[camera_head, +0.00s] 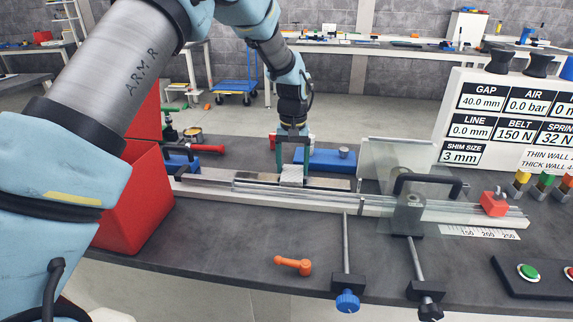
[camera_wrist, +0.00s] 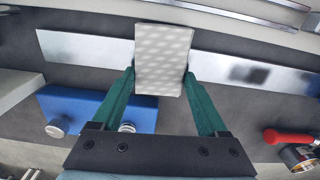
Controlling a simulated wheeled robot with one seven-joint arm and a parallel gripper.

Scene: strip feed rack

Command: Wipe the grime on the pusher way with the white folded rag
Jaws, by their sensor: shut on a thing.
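The white folded rag (camera_head: 291,176) is a pale, dotted block held between the green fingers of my gripper (camera_head: 293,168). In the wrist view the rag (camera_wrist: 162,58) stands between the fingertips of my gripper (camera_wrist: 160,78), which are shut on its two sides. The pusher way (camera_head: 328,183) is a long shiny metal strip under the rag. In the wrist view the way (camera_wrist: 85,47) runs out on both sides of the rag, which hides its middle. I cannot tell whether the rag touches it.
A red bin (camera_head: 135,200) stands at left. A clear guard (camera_head: 395,165) and black handle (camera_head: 428,180) rise at right. An orange lever (camera_head: 293,265) lies in front, with bare bench around it.

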